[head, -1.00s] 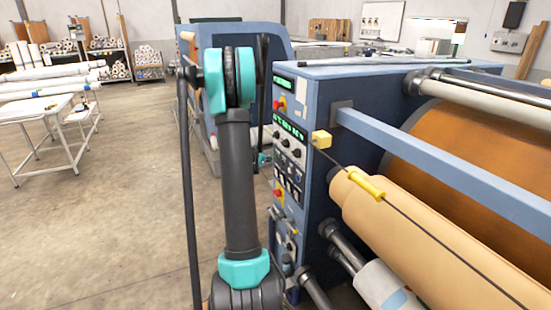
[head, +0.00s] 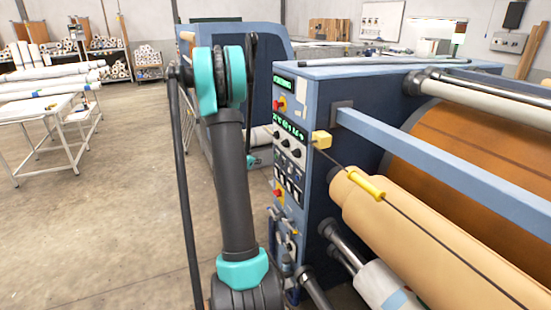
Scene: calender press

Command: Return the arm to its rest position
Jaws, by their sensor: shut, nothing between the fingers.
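My arm stands upright in the middle of the head view, with a dark grey link between a teal joint at the top and another teal joint below. Dark slim parts run beside it on the left and behind the top joint. I cannot make out my gripper or its fingers in this view. The arm is left of the calender press (head: 345,72), overlapping its front edge in the picture.
The press's control panel (head: 291,150) is right of my arm, with a yellow-handled cord (head: 368,186) and a tan roll (head: 415,235) beyond. A blue machine (head: 270,40) stands behind. White tables (head: 40,115) are at left; the concrete floor (head: 110,220) between is clear.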

